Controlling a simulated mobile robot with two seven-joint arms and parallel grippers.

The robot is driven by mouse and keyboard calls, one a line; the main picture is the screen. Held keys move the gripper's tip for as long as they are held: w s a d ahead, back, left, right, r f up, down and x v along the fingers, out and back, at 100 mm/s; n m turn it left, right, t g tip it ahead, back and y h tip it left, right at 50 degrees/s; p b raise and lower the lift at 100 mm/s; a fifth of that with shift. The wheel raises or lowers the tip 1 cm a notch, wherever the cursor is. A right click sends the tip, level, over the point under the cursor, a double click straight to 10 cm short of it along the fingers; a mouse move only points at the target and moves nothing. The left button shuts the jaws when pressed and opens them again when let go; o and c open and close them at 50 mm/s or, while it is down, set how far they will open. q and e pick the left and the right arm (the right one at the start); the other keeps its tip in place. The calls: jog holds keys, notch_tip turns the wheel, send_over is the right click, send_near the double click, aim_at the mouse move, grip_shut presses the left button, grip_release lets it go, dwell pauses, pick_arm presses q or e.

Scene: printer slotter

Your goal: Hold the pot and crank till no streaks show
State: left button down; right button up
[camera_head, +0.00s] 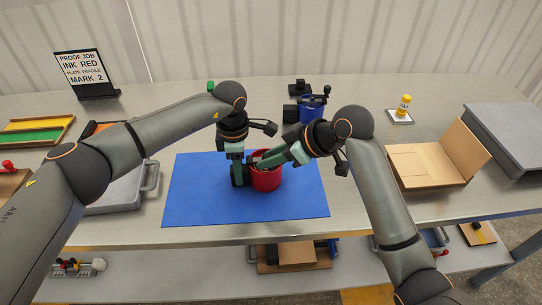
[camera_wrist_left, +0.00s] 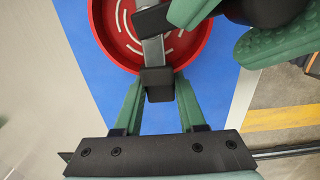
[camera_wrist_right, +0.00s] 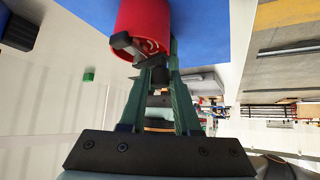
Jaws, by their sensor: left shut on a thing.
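The red pot (camera_head: 266,178) stands on the blue mat (camera_head: 190,200). In the left wrist view, its round inside (camera_wrist_left: 112,30) shows several pale streaks on the red. A grey crank bar (camera_wrist_left: 153,50) with a black grip (camera_wrist_left: 150,20) lies across the opening. My left gripper (camera_head: 239,180) is at the pot's left side, its fingers shut on the black handle block (camera_wrist_left: 158,82). My right gripper (camera_head: 265,162) reaches over the pot from the right, its fingertips close to the crank grip. Whether they close on it is hidden. The right wrist view shows the pot (camera_wrist_right: 142,18) from its side.
A blue pot-like unit (camera_head: 312,107) stands behind the mat. A grey tray (camera_head: 120,190) and a sign (camera_head: 85,70) are at left. The mat around the pot is clear.

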grip_shut()
jog(key=shift+s+a+m+t+h, duration=0.1)
jog(key=shift+a+m+t+h, duration=0.3)
jog(key=shift+m, duration=0.35)
jog(key=shift+w+a+m+t+h, duration=0.1)
jog(key=shift+a+m+t+h, duration=0.2)
jog(key=shift+m+t, duration=0.4)
jog(key=shift+s+a+m+t+h, duration=0.1)
jog(key=shift+a+m+t+h, duration=0.2)
jog(key=shift+m, duration=0.55)
jog(key=shift+d, duration=0.1)
jog(key=shift+o, duration=2.4)
grip_release()
jog(key=v, duration=1.2)
